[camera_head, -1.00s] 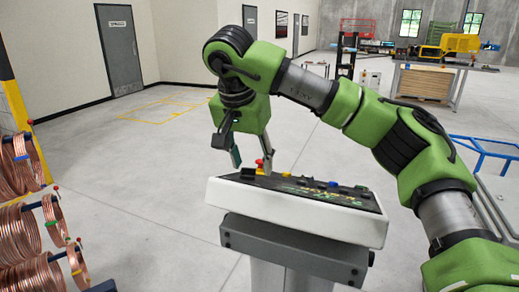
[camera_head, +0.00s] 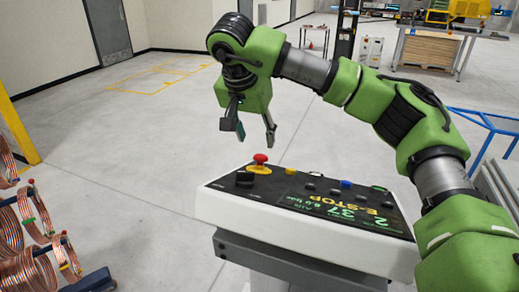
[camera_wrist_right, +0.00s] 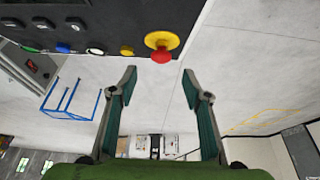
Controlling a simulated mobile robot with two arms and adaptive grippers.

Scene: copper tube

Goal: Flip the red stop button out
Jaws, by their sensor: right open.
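The red stop button (camera_head: 260,158) sits on a yellow base at the far left corner of the control panel (camera_head: 305,230), a white box with a dark top on a grey pedestal. In the right wrist view the red button (camera_wrist_right: 161,56) shows in front of the fingers, slightly above the gap between them. My right gripper (camera_head: 255,130) is open and empty, above the button and apart from it. It also shows in the right wrist view (camera_wrist_right: 160,85) with its fingers spread wide. My left gripper is not in view.
Copper coils (camera_head: 40,260) stand at the left. A blue frame (camera_head: 490,125) is at the right. The floor behind the panel is clear.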

